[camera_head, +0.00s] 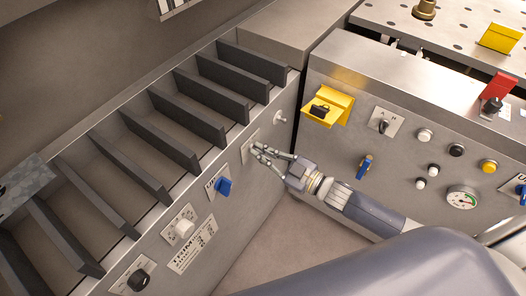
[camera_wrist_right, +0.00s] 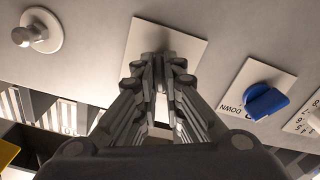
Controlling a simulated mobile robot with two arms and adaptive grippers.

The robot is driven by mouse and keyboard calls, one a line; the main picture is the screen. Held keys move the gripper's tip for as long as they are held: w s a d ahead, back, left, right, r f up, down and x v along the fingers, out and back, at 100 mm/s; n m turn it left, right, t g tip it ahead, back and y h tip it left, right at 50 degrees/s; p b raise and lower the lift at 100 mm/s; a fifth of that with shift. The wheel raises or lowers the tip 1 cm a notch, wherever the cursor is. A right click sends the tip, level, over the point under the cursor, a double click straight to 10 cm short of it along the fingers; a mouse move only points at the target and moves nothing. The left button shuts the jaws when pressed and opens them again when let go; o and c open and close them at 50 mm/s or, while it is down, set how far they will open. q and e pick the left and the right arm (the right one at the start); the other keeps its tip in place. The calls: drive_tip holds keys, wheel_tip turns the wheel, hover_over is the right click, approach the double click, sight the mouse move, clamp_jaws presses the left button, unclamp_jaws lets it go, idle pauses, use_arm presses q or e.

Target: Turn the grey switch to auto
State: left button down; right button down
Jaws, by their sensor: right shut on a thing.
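My right gripper (camera_head: 258,151) reaches the front panel of the slatted machine from the right. Its fingertips are at a small pale plate (camera_head: 247,146), against the panel. In the right wrist view the two fingers (camera_wrist_right: 158,62) close together in front of this plate (camera_wrist_right: 185,45). The gripper is shut on the grey switch, which is mostly hidden between the fingertips. I cannot read any marks on the plate or tell which way the switch points. My left gripper is not in view.
A blue switch (camera_head: 223,187) sits left of the plate; it also shows in the wrist view (camera_wrist_right: 266,102). A round knob (camera_head: 280,117) is to the right. A white knob (camera_head: 184,227) and black knob (camera_head: 138,279) are lower left. A yellow-guarded black control (camera_head: 319,110) juts from the right-hand panel.

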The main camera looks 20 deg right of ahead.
drive_tip(key=shift+n, duration=0.6)
drive_tip(key=shift+f+n, duration=0.1)
drive_tip(key=shift+n, duration=0.2)
drive_tip(key=c, duration=1.7)
unclamp_jaws()
drive_tip(key=shift+s, duration=0.1)
drive_tip(key=v, duration=1.2)
